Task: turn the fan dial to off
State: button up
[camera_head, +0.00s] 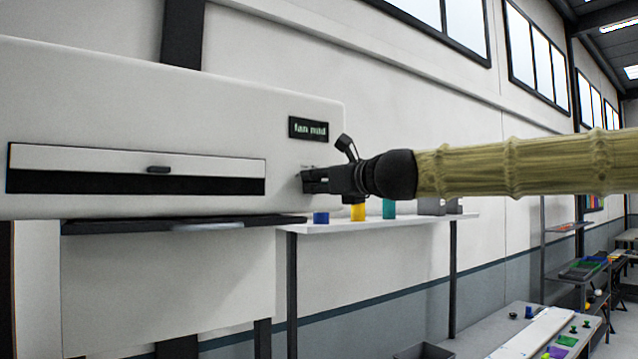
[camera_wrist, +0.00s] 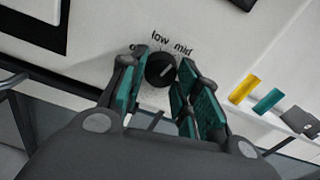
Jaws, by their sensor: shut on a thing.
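The fan dial (camera_wrist: 160,69) is a small round black knob on the white machine front. In the wrist view its pale pointer line slants up and right, toward the printed "mid". "low" is printed above it, and a label at upper left is mostly hidden by a finger. My gripper (camera_wrist: 157,72) has one finger on each side of the dial and is shut on it. In the head view my gripper (camera_head: 315,181) reaches the machine's right end from the right and hides the dial. The display (camera_head: 308,128) above reads "fan mid".
The white machine (camera_head: 170,110) has a long dark slot with a small handle (camera_head: 158,169). Below my gripper, a white shelf (camera_head: 380,225) holds blue (camera_head: 321,218), yellow (camera_head: 358,212) and teal (camera_head: 389,208) pieces and grey blocks. A workbench stands at lower right.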

jog(key=n+b, duration=0.1)
jog(key=n, duration=0.3)
jog(key=n+b, duration=0.1)
jog(key=n, duration=0.4)
jog(key=shift+b, duration=0.3)
jog(key=n+b, duration=0.2)
jog(key=n, duration=0.3)
jog(key=shift+d, duration=0.1)
jog(key=shift+w+r+n+b, duration=0.1)
jog(key=shift+n+b, duration=1.05)
jog(key=shift+n, duration=0.95)
jog(key=o, duration=1)
